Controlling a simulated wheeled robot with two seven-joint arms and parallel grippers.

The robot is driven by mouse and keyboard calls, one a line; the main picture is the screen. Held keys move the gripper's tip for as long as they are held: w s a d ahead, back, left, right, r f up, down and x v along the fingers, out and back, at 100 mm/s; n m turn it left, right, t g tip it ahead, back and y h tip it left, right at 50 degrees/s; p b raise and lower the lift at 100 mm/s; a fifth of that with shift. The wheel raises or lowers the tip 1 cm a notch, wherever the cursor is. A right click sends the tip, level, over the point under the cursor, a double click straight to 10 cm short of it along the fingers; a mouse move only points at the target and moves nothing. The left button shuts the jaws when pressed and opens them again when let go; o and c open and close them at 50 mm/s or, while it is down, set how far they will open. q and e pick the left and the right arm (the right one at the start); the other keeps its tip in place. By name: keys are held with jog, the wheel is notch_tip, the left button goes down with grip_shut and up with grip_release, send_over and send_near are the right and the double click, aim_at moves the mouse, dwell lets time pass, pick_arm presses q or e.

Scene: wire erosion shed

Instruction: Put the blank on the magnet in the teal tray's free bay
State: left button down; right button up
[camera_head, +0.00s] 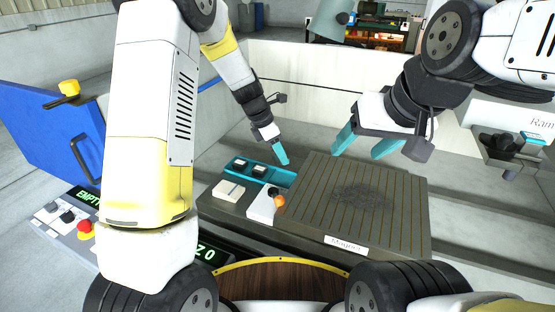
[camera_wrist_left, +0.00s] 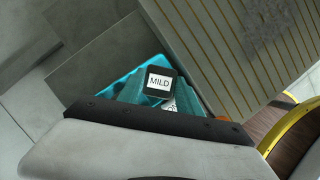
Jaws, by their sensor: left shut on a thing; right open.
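The teal tray (camera_head: 288,179) stands left of the ribbed magnet plate (camera_head: 395,190). Two dark blocks with white labels, a left one (camera_head: 241,162) and a right one (camera_head: 260,169), sit in its left part. My left gripper (camera_head: 281,154) is over the tray's right part, fingers pointing down. In the left wrist view its teal fingers are shut on a dark blank (camera_wrist_left: 159,82) labelled MILD, with the tray (camera_wrist_left: 113,92) beneath. In the head view the fingers hide the blank. The magnet shows a dark smudge and no blank. My right gripper (camera_head: 364,144) is open and empty above the magnet's back edge.
A cream block (camera_head: 228,191) lies in front of the tray. A control panel with a red button (camera_head: 85,228) is at left. A pale wall (camera_head: 310,88) rises behind.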

aim_at(284, 179)
pick_arm(q)
notch_tip(284, 179, down, 8)
jog(key=shift+r, duration=0.15)
dwell(0.4)
jog(key=c, duration=0.8)
grip_release()
